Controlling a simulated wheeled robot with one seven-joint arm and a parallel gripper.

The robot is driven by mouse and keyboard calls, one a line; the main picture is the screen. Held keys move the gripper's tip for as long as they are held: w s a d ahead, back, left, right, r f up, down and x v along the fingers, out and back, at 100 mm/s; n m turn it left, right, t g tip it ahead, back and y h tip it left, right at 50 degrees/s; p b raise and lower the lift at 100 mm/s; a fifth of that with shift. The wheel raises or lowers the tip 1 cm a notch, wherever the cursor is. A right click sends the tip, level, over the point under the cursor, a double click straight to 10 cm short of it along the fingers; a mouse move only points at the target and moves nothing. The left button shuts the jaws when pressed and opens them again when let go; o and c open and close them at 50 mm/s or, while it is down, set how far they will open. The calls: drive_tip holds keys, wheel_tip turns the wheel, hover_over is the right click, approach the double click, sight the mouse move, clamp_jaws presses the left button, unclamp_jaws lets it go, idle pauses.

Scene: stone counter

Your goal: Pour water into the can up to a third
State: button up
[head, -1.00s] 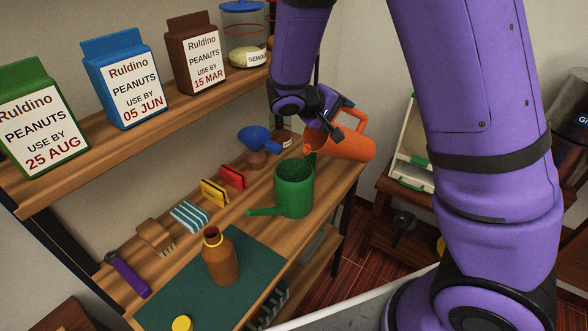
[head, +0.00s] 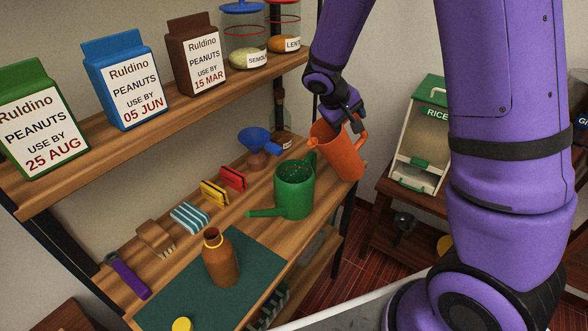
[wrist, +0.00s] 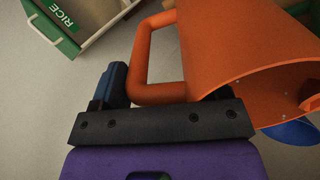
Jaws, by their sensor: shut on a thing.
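The green watering can (head: 294,192) stands upright on the wooden shelf, spout to the left. Its opening shows, but I cannot make out a water level inside. My gripper (head: 353,122) is shut on the orange jug (head: 338,155) at its handle side. The jug is to the right of the can, slightly tilted, with its mouth up; it looks apart from the can. In the wrist view the jug (wrist: 235,45) fills the upper right, its handle between the fingers; a few drops show inside, and the depth of its inside is hidden.
A brown bottle (head: 220,260) stands on the green mat (head: 175,290). The rice bin (head: 420,140) is at right.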

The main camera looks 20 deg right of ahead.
drive_tip(key=shift+w+d+f+y, duration=0.1)
drive_tip(key=shift+d+f+y, duration=0.25)
drive_tip(key=shift+d, duration=0.2)
drive_tip(key=shift+w+d+f+y, duration=0.1)
drive_tip(key=shift+w+d+y, duration=0.05)
drive_tip(key=shift+d+y, duration=0.7)
drive_tip(key=shift+w+d+f+g+y+b, duration=0.15)
drive_tip(key=shift+d+f+g+y+b, duration=0.3)
drive_tip(key=shift+d+y+b, duration=0.4)
drive_tip(key=shift+w+d+f+y, duration=0.15)
drive_tip(key=shift+d+f+y, duration=0.35)
drive_tip(key=shift+f+y, duration=0.4)
drive_tip(key=shift+r+y, duration=0.15)
drive_tip(key=shift+y, duration=0.1)
drive_tip(key=shift+r, duration=2.45)
